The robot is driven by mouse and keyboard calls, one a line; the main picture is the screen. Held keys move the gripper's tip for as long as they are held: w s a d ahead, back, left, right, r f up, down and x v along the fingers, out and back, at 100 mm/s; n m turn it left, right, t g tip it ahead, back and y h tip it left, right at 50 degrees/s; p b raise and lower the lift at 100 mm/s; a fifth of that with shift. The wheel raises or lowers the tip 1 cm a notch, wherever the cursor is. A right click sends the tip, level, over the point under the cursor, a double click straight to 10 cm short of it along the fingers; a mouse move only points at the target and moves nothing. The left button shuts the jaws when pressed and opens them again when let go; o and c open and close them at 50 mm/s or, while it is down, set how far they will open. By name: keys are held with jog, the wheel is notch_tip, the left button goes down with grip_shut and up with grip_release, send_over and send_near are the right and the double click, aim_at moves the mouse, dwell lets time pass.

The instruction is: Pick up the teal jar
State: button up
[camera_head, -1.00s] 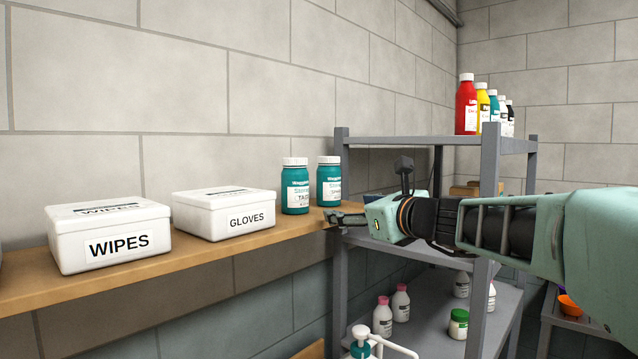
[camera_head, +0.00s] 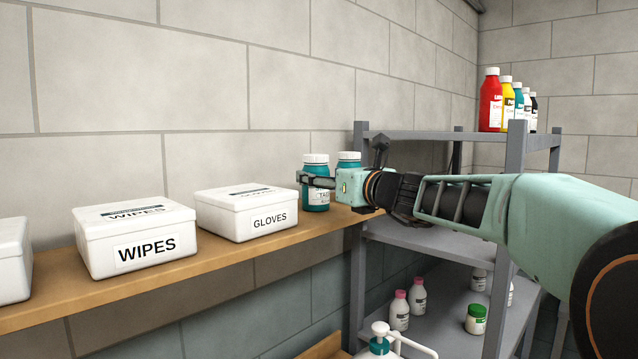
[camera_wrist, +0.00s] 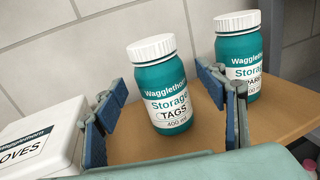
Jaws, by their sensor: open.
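Two teal jars with white lids stand upright on the wooden shelf. The nearer jar (camera_wrist: 162,95), labelled "Storage TAGS", also shows in the head view (camera_head: 316,170), partly hidden by my gripper. The second jar (camera_wrist: 239,62) stands to its right, and only its upper part (camera_head: 348,160) shows in the head view. My gripper (camera_wrist: 168,115) is open and empty. In the wrist view the TAGS jar appears between the two blue-padded fingers, standing a little beyond them. The right finger overlaps the second jar's lower left edge in that view. Contact with either jar cannot be told.
A white GLOVES box (camera_head: 245,212) stands left of the jars, close to the left finger in the wrist view. A WIPES box (camera_head: 135,240) is farther left on the wooden shelf (camera_head: 215,270). A grey rack (camera_head: 515,190) with several bottles stands at the right.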

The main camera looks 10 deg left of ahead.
jog(key=shift+p+x, duration=0.4)
jog(key=shift+x, duration=1.3)
jog(key=c, duration=1.3)
jog(key=shift+r, duration=0.1)
jog(key=shift+c, duration=0.2)
